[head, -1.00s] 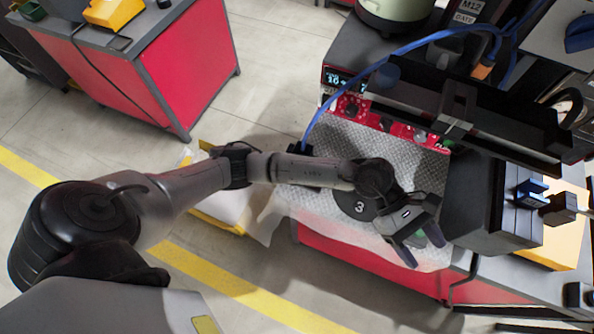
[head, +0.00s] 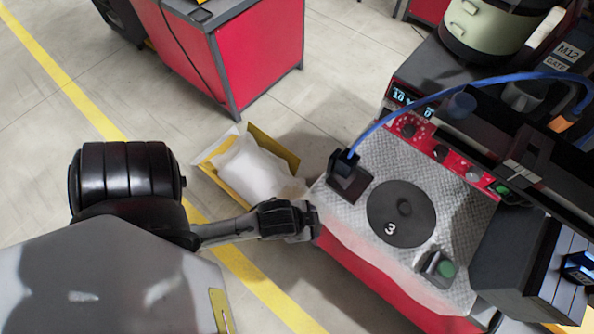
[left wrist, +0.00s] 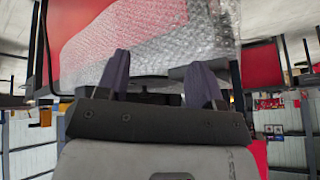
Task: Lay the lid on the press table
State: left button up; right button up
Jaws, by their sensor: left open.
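A dark round disc marked 3 (head: 401,214), which looks like the lid, lies flat on the press table's wrapped top (head: 345,217) in the head view. Nothing holds it. My left gripper (left wrist: 160,72) is open, with its two fingers apart and nothing seen clasped between them in the left wrist view. In the head view the end of my left arm is at the table's left edge, clear of the disc, and its fingers are hard to make out. The wrapped table edge also shows in front of the fingers in the left wrist view. My right gripper is out of view.
A black block with a blue cable (head: 349,176) stands on the table left of the disc. A green button box (head: 438,268) is at its lower right. Red controls (head: 437,152) line the back. A yellow-edged tray with a white bag (head: 250,167) sits on the floor.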

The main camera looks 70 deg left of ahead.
pick_arm(q)
jog(key=s, duration=0.1)
jog(key=s+g, duration=0.1)
jog(key=s, duration=0.1)
jog(key=s+f+n+g, duration=0.1)
jog(key=s, duration=0.1)
jog(key=shift+s+f+h, duration=0.1)
jog(key=shift+h, duration=0.2)
dwell(1.4)
